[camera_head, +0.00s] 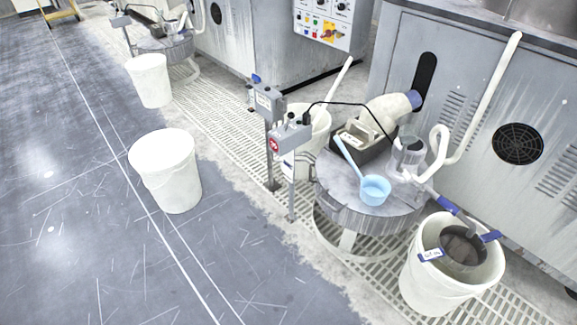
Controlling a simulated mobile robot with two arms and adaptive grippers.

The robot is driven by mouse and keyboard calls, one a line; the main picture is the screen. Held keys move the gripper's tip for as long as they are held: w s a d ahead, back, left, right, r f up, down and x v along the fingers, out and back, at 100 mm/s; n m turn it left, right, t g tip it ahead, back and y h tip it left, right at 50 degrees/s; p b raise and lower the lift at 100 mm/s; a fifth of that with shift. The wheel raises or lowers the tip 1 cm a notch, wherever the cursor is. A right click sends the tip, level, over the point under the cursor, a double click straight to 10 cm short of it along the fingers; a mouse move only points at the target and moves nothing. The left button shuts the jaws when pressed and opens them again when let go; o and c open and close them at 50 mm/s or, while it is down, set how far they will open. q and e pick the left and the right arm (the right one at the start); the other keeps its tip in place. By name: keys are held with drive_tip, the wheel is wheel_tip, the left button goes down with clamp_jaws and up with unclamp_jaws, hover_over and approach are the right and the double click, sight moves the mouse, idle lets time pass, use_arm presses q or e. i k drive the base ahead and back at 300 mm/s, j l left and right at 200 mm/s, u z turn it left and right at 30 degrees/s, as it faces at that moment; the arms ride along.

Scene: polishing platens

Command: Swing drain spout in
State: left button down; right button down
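A grey round platen table (345,200) stands on a white frame in front of the grey machine. A short spout with a blue end (447,204), which looks like the drain spout, sticks out from the table's right side. It angles down to the right, toward the white bucket (425,285) at the lower right. The bucket holds a dark round insert (462,250) with blue tabs. I cannot tell whether the spout's tip is over the bucket's opening or only at its rim. Neither of my grippers shows in this view.
A light blue dipper (374,189) lies on the table. A white upright pipe (484,95) rises behind the spout. Grey control boxes on posts (290,134) stand left of the table. Another white bucket (168,170) stands on the open grey floor (90,230) at left.

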sight(445, 202)
drive_tip(key=z, duration=1.45)
